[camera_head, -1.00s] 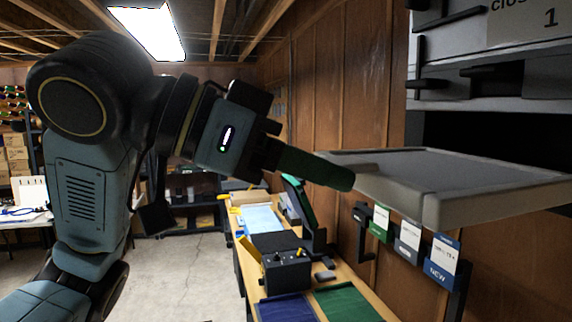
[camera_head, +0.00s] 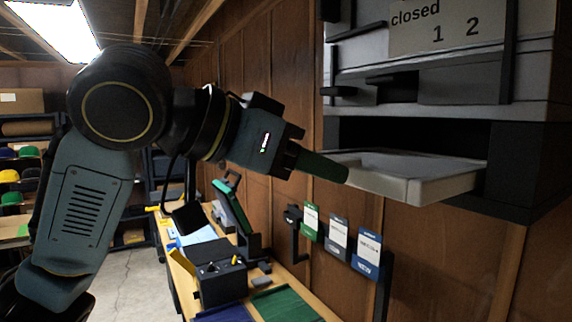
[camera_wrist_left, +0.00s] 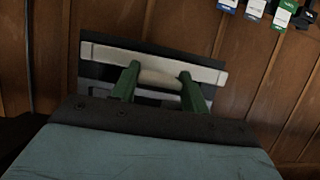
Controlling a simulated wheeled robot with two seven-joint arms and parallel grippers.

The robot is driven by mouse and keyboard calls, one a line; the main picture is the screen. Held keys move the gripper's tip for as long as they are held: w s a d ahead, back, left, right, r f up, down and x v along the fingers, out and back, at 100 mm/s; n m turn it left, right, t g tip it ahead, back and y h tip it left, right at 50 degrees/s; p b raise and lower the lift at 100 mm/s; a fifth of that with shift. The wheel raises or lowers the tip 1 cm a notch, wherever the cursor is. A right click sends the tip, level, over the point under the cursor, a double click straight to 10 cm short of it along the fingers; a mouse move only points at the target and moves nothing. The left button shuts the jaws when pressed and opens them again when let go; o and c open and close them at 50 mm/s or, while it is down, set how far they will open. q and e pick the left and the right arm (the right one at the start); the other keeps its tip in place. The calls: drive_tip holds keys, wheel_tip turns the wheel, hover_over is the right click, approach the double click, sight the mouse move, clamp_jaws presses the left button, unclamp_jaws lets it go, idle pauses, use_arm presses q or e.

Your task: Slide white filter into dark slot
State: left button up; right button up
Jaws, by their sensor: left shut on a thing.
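The white filter (camera_head: 425,180) is a flat pale tray with a raised rim. Its far right end is inside the dark slot (camera_head: 400,137) under the grey cabinet, and its near left part sticks out. My left gripper (camera_head: 343,172) has green fingers at the filter's near end. In the left wrist view, the green fingers (camera_wrist_left: 157,82) are shut on the pale handle at the middle of the filter's front edge (camera_wrist_left: 205,73). The fingers hide part of that edge. My right gripper is in neither view.
The grey cabinet (camera_head: 350,55) with a "closed 1 2" label is above the slot. Green, grey and blue tags (camera_head: 338,238) hang on the wood wall below. A workbench holds a black box (camera_head: 222,282) and colored mats. Floor at left is clear.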

sight(373, 160)
use_arm(q)
drive_tip(key=shift+w+d, duration=0.9)
drive_tip(key=shift+d, duration=0.4)
drive_tip(key=shift+w+d, duration=0.95)
drive_tip(key=shift+d, duration=0.3)
drive_tip(key=shift+w+d, duration=0.9)
drive_tip(key=shift+d, duration=0.4)
drive_tip(key=shift+f, duration=0.2)
drive_tip(key=shift+w+d, duration=0.35)
drive_tip(key=shift+d, duration=0.1)
drive_tip(key=o, duration=1.1)
